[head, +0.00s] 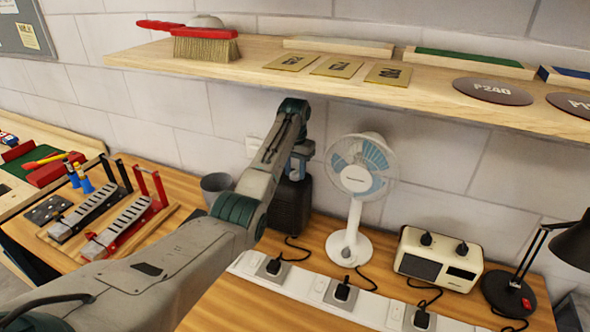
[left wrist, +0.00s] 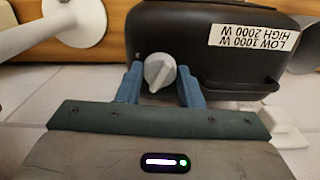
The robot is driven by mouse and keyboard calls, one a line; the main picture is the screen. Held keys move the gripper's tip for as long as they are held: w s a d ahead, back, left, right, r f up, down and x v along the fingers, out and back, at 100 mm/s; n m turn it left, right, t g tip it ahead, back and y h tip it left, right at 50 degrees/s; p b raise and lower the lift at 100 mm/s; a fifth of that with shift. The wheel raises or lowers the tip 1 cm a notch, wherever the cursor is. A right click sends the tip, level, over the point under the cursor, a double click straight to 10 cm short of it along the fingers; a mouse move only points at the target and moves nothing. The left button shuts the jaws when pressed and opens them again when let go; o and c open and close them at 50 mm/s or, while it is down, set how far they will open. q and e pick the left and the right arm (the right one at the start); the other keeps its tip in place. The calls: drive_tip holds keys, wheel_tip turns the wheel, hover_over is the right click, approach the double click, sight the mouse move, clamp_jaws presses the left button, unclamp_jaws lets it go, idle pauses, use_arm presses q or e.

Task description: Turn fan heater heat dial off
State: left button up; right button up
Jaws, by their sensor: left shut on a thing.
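The fan heater (head: 288,205) is a black box standing on the wooden bench against the wall, partly hidden behind my left arm. In the left wrist view the heater (left wrist: 200,40) carries a white label reading LOW 1000 W, HIGH 2000 W, seen upside down. Its heat dial (left wrist: 159,72) is a light grey knob with a pointed grip. My left gripper (left wrist: 160,88) has its blue fingers on either side of the dial, shut on it. In the head view the left gripper (head: 298,165) is at the top of the heater. My right gripper is not in view.
A white desk fan (head: 352,245) stands right of the heater, with a cream radio-like box (head: 438,259) and a black lamp (head: 515,292) beyond. A power strip (head: 345,297) with plugs and cords runs along the front. A wooden shelf (head: 330,90) hangs above. A grey cup (head: 214,186) stands left.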

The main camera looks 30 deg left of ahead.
sight(295, 171)
use_arm(q)
drive_tip(key=n, duration=0.4)
drive_tip(key=shift+n, duration=0.4)
idle(0.4)
drive_tip(key=o, duration=1)
drive_tip(key=shift+f, duration=0.1)
wheel_tip(295, 171, up, 5)
drive_tip(key=b, duration=0.3)
drive_tip(key=shift+w, duration=0.1)
wheel_tip(295, 171, up, 6)
drive_tip(key=p, duration=0.3)
